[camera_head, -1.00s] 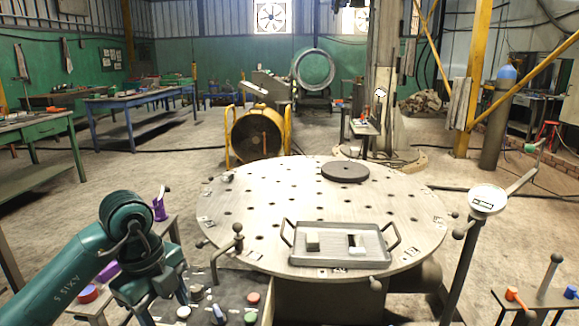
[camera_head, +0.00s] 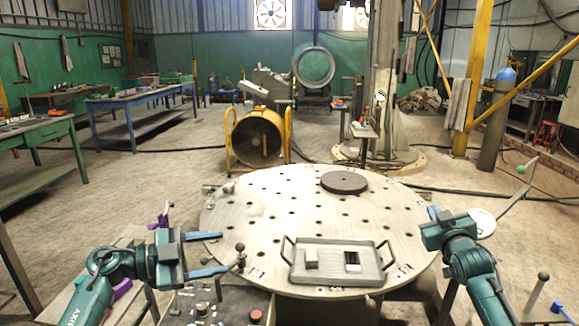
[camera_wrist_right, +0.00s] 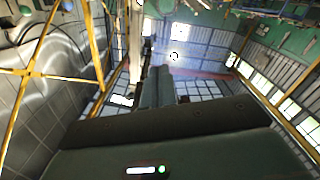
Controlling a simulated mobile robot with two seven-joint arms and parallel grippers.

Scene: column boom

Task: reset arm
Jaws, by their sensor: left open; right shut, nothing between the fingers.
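My left gripper (camera_head: 215,254) is open in the head view, its two blue fingers apart and pointing right at the left edge of the round table. Nothing is between them. A dark ball-topped lever (camera_head: 240,256) stands close to the finger ends. My right gripper (camera_head: 434,213) is shut and empty at the table's right edge, mostly hidden by its own green wrist. In the right wrist view, the closed green fingers (camera_wrist_right: 158,88) point toward the far walls and hold nothing.
A control panel with buttons (camera_head: 235,310) lies below my left gripper.

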